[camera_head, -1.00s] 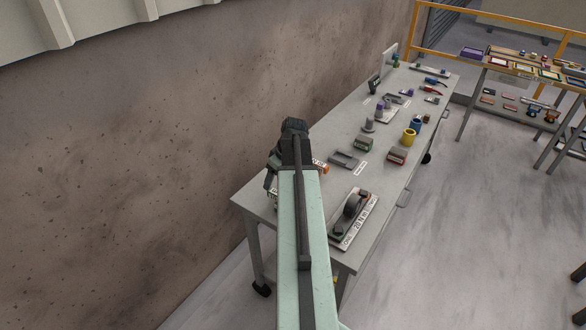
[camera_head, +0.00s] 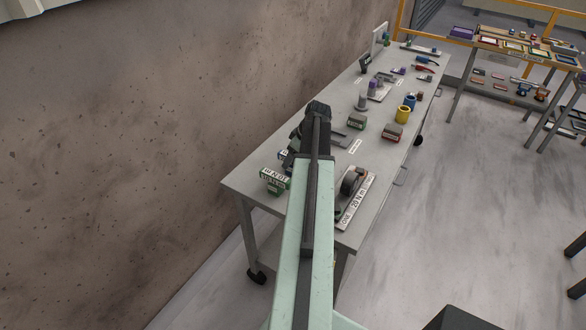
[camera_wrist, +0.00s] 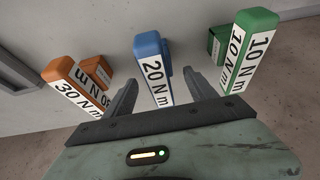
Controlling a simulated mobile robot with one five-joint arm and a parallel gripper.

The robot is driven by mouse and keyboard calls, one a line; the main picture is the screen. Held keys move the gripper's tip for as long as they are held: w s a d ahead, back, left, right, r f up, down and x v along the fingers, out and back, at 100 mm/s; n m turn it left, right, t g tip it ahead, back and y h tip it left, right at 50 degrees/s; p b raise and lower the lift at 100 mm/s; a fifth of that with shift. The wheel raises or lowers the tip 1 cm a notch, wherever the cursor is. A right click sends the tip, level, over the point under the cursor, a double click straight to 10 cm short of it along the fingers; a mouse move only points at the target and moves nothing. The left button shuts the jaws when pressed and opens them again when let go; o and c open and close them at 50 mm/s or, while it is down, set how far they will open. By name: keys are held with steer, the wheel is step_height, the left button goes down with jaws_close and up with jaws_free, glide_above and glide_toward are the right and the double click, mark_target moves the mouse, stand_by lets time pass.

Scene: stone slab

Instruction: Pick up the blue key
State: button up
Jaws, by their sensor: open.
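The blue key (camera_wrist: 153,70) carries a white "20 N m" label and stands in the middle of the wrist view. My gripper (camera_wrist: 164,86) is open, with one finger to the left and one to the right of the blue key. Whether either finger touches it I cannot tell. In the head view my gripper (camera_head: 298,138) is over the near left part of the table, and my arm hides most of the blue key there.
An orange "30 N m" key (camera_wrist: 74,84) stands to the left and a green "10 N m" key (camera_wrist: 252,50) close to the right. On the grey table (camera_head: 240,180) a black-handled tool on a labelled plate (camera_head: 355,198) lies right of my arm. A wall runs along the left.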

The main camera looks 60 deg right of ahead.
steer(key=b+x, duration=0.2)
steer(key=x, duration=0.1)
steer(key=shift+d+f, duration=0.1)
steer(key=shift+f, duration=0.1)
steer(key=shift+r, duration=0.2)
steer(key=shift+p, duration=0.3)
jaws_close()
steer(key=shift+r, duration=0.15)
